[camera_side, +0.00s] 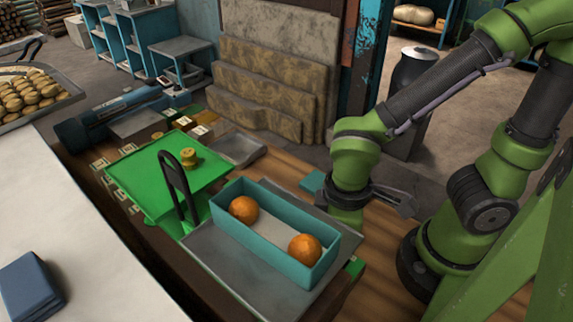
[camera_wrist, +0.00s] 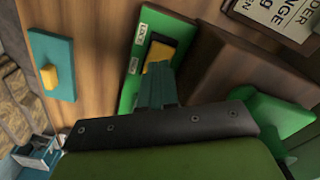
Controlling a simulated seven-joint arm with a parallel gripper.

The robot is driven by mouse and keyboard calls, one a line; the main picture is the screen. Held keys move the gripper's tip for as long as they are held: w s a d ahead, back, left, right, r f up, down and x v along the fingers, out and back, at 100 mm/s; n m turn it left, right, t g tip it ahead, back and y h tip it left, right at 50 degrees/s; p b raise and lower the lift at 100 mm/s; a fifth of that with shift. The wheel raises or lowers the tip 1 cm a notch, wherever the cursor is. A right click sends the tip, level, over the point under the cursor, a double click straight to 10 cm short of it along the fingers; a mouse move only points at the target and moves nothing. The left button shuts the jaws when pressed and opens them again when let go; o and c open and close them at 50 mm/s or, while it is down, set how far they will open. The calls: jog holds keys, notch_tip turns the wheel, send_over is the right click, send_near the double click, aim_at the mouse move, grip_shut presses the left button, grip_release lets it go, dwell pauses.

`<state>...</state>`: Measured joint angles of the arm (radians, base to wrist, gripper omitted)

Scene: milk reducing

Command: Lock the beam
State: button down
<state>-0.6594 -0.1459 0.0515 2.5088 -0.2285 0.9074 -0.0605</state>
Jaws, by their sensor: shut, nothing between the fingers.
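The balance has a green pan (camera_side: 150,165) holding a small brass weight (camera_side: 188,158). A black upright loop (camera_side: 175,180) stands between the pan and a teal box (camera_side: 258,248) with two oranges. The beam itself is not clearly visible. In the wrist view, a green plate (camera_wrist: 132,88) has a dark slot with a yellow slider (camera_wrist: 161,52) and small white labels; one seems to read LOCK. My gripper (camera_wrist: 158,68) is shut and empty, its teal fingertips close to the slider; I cannot tell whether they touch. In the side view the box hides the fingertips.
A teal plate with a yellow knob (camera_wrist: 50,77) lies left in the wrist view. A brown block (camera_wrist: 225,75) and a paper sign (camera_wrist: 278,14) are to the right. Wooden table shows between them. A grey tray (camera_side: 215,255) lies under the teal box.

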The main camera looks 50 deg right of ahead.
notch_tip(320, 180, up, 7)
dwell(1.1)
jog(key=w+d+r+m+t+y, duration=0.2)
jog(key=w+d+r+m+t, duration=0.5)
jog(key=d+m, duration=0.3)
jog(key=shift+d+r, duration=0.45)
jog(key=shift+d, duration=0.15)
